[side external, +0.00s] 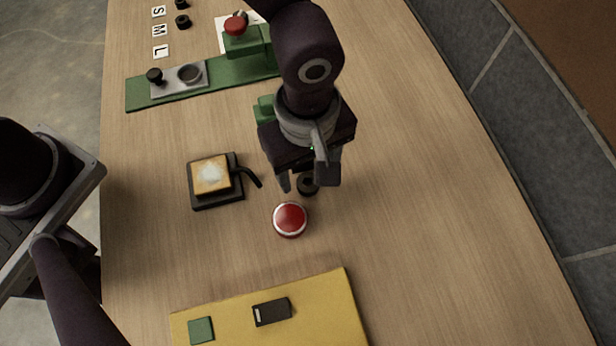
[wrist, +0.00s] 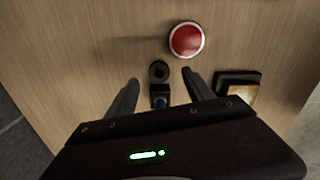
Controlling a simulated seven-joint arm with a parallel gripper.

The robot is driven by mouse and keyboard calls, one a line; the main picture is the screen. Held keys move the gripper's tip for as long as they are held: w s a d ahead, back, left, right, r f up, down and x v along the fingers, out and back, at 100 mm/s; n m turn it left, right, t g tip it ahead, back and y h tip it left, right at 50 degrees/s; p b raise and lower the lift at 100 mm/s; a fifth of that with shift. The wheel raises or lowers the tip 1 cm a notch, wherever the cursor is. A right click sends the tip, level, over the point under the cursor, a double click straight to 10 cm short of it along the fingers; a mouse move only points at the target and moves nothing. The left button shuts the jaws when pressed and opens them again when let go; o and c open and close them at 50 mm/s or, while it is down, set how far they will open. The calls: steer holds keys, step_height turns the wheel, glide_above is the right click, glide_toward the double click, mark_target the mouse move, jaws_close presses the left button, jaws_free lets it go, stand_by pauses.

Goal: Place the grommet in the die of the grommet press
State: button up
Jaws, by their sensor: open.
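My gripper (side external: 302,182) is open and points down over the middle of the table. In the wrist view its fingertips (wrist: 161,80) stand apart on either side of a small dark ring (wrist: 158,71), which looks like a grommet or die part. In the side view the dark ring (side external: 309,186) shows beside the fingers, partly hidden. A green press-like device with a red knob (side external: 236,27) stands at the back. A green part (side external: 264,107) shows behind my gripper, mostly hidden.
A red button (side external: 290,219) sits close in front of the ring. A black-based device with a tan pad (side external: 212,175) is left. A green strip (side external: 136,93) bears a grey plate (side external: 179,80). S, M and L labels (side external: 159,31) lie back left. A yellow mat (side external: 240,325) is in front. The right is clear.

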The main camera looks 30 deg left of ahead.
mark_target(309, 184)
steer(key=f, duration=0.5)
steer(key=shift+w, duration=0.2)
jaws_close()
step_height(309, 184, up, 10)
steer(key=r, duration=0.1)
steer(key=w+a+r+m, duration=0.1)
steer(key=w+a+r, duration=0.1)
steer(key=w+a, duration=0.4)
steer(key=w+a+r+m, duration=0.2)
steer(key=w+a+r, duration=0.1)
steer(key=w+a, duration=0.3)
steer(key=w+a+r+m, duration=0.2)
steer(key=a+r, duration=0.1)
steer(key=a, duration=0.7)
steer(key=w+a+r+m, duration=0.2)
steer(key=w+a+r, duration=0.1)
steer(key=a, duration=0.8)
steer(key=s+f+n, duration=0.2)
steer(key=f, duration=0.4)
steer(key=s+f+n, duration=0.2)
steer(key=s+f, duration=0.1)
steer(key=f, duration=0.3)
steer(key=s+f+n, duration=0.3)
steer(key=f, duration=0.3)
steer(key=shift+a+f, duration=0.15)
steer(key=shift+f, duration=0.25)
